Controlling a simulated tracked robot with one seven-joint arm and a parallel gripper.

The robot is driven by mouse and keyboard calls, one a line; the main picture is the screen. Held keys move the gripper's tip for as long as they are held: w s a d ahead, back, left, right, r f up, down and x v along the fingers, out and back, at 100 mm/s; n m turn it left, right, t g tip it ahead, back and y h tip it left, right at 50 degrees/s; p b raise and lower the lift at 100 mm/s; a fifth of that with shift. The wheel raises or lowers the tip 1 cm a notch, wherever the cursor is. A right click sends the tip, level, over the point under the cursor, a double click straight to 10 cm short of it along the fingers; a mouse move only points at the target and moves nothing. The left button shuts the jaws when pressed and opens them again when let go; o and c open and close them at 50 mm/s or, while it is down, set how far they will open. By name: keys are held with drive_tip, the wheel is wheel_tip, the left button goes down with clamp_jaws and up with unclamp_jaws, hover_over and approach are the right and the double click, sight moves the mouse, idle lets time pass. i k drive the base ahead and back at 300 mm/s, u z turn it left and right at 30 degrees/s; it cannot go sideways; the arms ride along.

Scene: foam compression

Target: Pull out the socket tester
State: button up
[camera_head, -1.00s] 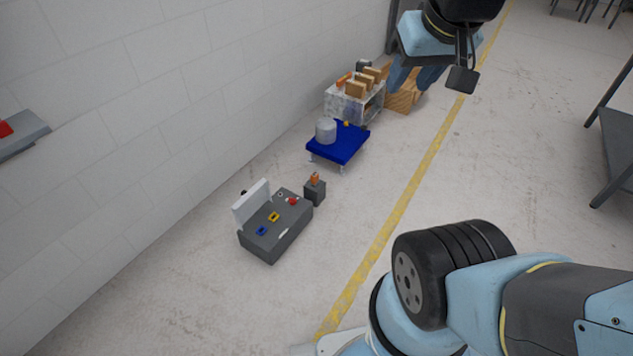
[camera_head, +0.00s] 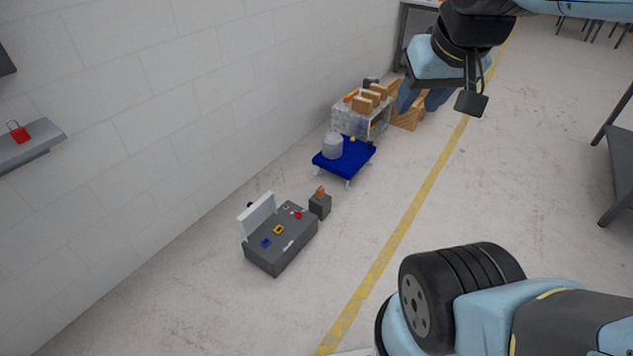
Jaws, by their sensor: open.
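A dark grey box-shaped bench (camera_head: 276,262) with an upright white panel (camera_head: 257,217) stands on the floor at the centre left. On its top are a blue item (camera_head: 266,243), a yellow item (camera_head: 279,230) and a red item (camera_head: 297,214). They are too small for me to tell which, if any, is the socket tester.
A small grey block (camera_head: 320,208) with an orange item stands beside the bench. Behind are a blue cart (camera_head: 335,169) with a grey cylinder, and a shelf (camera_head: 346,121) with boxes. A wall shelf (camera_head: 35,150) holds a red padlock-like item.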

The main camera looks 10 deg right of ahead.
sight(319, 191)
drive_tip(key=z, duration=0.45)
drive_tip(key=i, duration=1.95)
drive_tip(key=u, duration=0.8)
drive_tip(key=k, duration=0.9)
drive_tip(key=u, duration=0.15)
drive_tip(key=i, duration=0.95)
drive_tip(key=z, duration=0.1)
